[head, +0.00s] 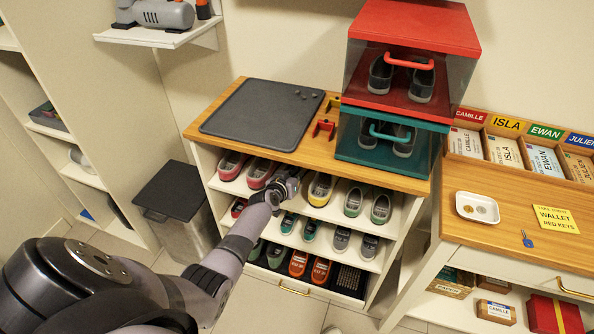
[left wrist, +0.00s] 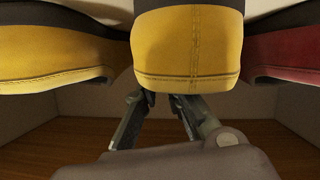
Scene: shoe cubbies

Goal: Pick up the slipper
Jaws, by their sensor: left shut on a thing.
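My left gripper (head: 294,177) reaches into the top shelf of the shoe cubby, between a red shoe and a yellow shoe. In the left wrist view, a yellow slipper (left wrist: 188,48) fills the middle, close to the camera. The fingers of my left gripper (left wrist: 162,98) are shut on this slipper, their tips partly hidden behind its edge. In the head view the arm and gripper mostly hide it. Another yellow shoe (head: 321,188) is beside the gripper and also shows in the left wrist view (left wrist: 55,55). My right gripper is not in view.
A red shoe (head: 261,173) is close on the other side and also shows in the left wrist view (left wrist: 283,55). Several more shoes fill the shelves. The wooden cubby top (head: 300,150) bears a grey mat (head: 262,112) and stacked shoe boxes (head: 414,75). A bin (head: 172,195) stands left.

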